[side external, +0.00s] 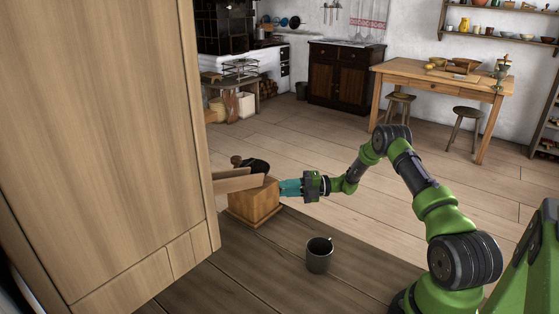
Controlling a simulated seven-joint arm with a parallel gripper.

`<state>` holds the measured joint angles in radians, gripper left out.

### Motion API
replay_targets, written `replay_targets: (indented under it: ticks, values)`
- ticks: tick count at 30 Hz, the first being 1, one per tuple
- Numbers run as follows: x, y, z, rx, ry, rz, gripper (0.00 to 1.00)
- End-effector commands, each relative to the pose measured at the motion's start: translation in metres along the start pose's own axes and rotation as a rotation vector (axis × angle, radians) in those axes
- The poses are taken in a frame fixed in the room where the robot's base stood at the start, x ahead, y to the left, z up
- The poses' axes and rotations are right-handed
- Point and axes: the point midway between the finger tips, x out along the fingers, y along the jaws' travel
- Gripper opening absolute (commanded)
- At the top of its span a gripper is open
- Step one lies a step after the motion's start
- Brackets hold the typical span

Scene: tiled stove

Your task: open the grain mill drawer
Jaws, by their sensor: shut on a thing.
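The grain mill (254,203) is a small brown wooden box with a dark top, standing on the dark wooden worktop beside the tall pale cabinet. My gripper (282,188) reaches in from the right, with its teal fingers at the upper right side of the mill's box. The fingers are shut on a part of the mill there, at the drawer side. The drawer's knob and front are too small and too hidden by the fingers to make out. I cannot tell how far the drawer stands out.
A tall wooden cabinet (110,140) fills the left and stands close to the mill. Pale boards (236,183) lie between them. A dark grey mug (319,255) stands on the worktop in front of the mill. The worktop around the mug is clear.

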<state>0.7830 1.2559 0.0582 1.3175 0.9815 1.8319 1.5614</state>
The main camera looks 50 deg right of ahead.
Motion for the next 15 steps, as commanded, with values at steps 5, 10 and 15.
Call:
replay_targets:
  ticks: [5, 10, 15]
  values:
    - [-0.025, -0.001, 0.025, -0.002, -0.003, -0.001, 0.0]
    - [-0.037, -0.001, 0.037, 0.0, -0.001, -0.001, 0.0]
    - [-0.039, 0.0, 0.039, 0.001, 0.0, -0.001, 0.0]
